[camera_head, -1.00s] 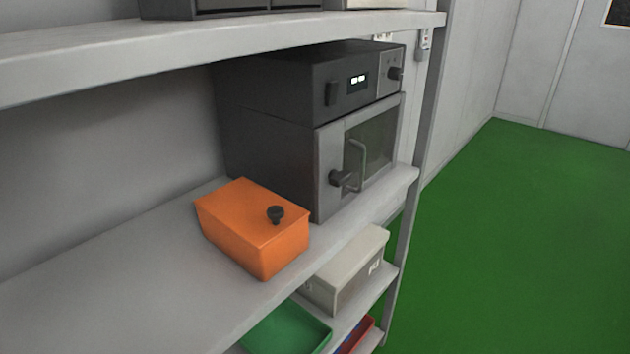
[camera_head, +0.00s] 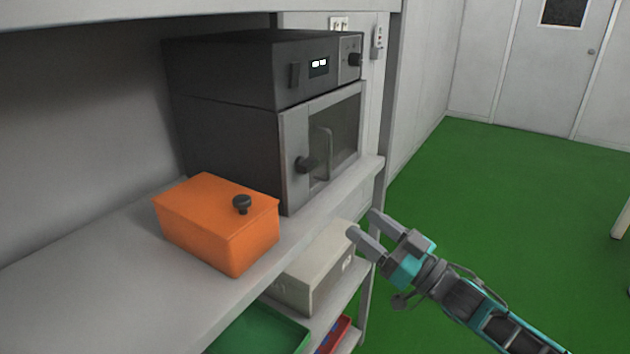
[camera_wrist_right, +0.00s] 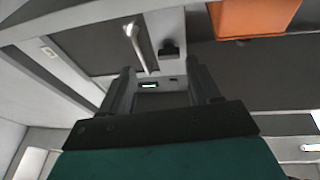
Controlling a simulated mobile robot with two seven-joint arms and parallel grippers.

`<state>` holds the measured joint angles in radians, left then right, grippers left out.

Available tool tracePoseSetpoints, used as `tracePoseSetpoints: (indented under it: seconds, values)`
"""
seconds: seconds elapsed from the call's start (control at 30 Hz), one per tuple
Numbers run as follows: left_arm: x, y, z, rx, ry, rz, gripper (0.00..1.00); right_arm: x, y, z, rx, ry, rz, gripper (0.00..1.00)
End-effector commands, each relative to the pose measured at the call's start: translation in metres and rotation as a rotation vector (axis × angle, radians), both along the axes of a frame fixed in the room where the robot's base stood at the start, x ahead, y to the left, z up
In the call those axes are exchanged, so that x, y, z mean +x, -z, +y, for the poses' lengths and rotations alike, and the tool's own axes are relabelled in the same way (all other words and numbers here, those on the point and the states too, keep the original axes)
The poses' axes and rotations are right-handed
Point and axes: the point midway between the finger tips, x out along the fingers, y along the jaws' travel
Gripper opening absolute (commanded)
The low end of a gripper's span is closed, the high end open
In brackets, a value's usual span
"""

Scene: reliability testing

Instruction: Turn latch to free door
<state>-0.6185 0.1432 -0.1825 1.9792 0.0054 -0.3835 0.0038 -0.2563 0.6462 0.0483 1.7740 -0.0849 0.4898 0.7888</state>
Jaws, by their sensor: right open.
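A dark grey oven-like machine (camera_head: 235,130) stands on the shelf with its door (camera_head: 336,130) shut. A black latch knob (camera_head: 306,165) sits at the door's left edge, beside a vertical bar handle (camera_head: 323,153). My right gripper (camera_head: 364,229) is open and empty, in front of the shelf edge, below and right of the latch and apart from it. In the right wrist view, the open fingers (camera_wrist_right: 162,88) point toward the machine. The handle (camera_wrist_right: 134,46) and the dark latch (camera_wrist_right: 168,48) show beyond them. My left gripper is not in view.
An orange box (camera_head: 215,228) with a black knob sits on the shelf left of the door. A beige box (camera_head: 315,270), a green tray (camera_head: 260,332) and a red bin (camera_head: 333,335) are below. A shelf post (camera_head: 383,150) stands right of the machine. Green floor is open at right.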

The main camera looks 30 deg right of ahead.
Motion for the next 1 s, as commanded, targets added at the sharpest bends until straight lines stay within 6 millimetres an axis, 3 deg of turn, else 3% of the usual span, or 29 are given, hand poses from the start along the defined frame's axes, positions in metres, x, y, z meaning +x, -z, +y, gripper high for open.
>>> tracePoseSetpoints:
  seconds: [0.1, 0.27, 1.0]
  values:
    - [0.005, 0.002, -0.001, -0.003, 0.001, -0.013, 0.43, 0.003, -0.025, -0.009, 0.01, -0.075, -0.071, 0.62]
    - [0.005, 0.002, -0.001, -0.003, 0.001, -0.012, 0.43, 0.008, -0.041, -0.008, 0.02, -0.111, -0.098, 0.62]
    - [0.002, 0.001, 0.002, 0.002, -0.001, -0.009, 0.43, 0.097, -0.083, 0.044, 0.022, -0.108, -0.096, 0.62]
